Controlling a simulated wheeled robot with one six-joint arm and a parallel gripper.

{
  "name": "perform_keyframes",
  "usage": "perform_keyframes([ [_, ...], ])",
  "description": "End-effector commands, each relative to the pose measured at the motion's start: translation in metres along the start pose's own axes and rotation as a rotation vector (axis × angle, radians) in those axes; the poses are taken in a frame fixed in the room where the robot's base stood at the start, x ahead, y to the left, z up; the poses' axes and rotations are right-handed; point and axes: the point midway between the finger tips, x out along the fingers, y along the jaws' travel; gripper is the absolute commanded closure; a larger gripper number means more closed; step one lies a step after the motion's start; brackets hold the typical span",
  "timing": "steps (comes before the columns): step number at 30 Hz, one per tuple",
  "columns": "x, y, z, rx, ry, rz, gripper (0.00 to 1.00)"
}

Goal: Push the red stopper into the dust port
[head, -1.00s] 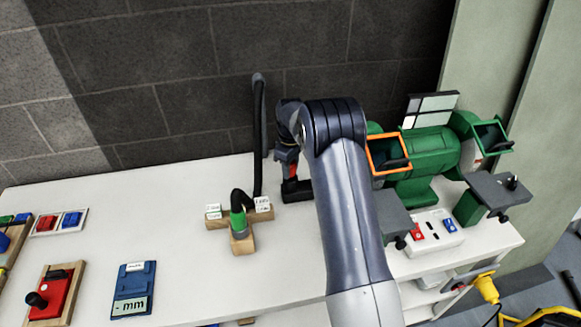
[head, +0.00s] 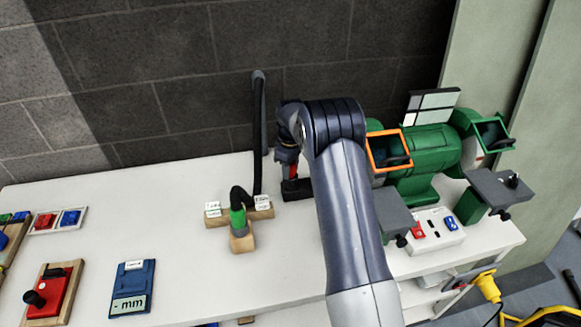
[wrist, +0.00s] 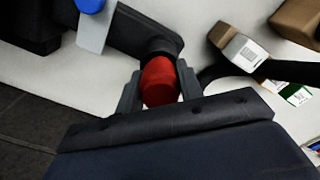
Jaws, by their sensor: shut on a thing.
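The red stopper (wrist: 160,84) is held between the two fingers of my gripper (wrist: 158,72) in the wrist view. Its far end is at the round black mouth of the dust port (wrist: 160,47); whether it sits inside or only against it, I cannot tell. In the head view, a bit of the red stopper (head: 292,172) shows below my wrist, just above the black dust port (head: 297,190) on the bench. My forearm hides part of the area to the right.
A green bench grinder (head: 425,153) stands to the right, with a switch box (head: 434,231) before it. A hose on a wooden stand (head: 241,243) is to the left. A brick wall rises behind. The bench's front middle is clear.

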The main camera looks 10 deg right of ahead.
Motion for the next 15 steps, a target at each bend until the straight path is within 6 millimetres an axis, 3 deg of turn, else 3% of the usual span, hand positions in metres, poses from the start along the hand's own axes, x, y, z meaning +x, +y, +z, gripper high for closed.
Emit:
perform_keyframes([
  [8,0.0083,0.0000,0.0000,0.000,0.000,0.000,0.87],
  [9,0.0076,0.0000,0.0000,0.000,0.000,0.000,0.63],
  [15,0.0073,-0.0001,0.0000,0.000,0.000,0.000,0.47],
])
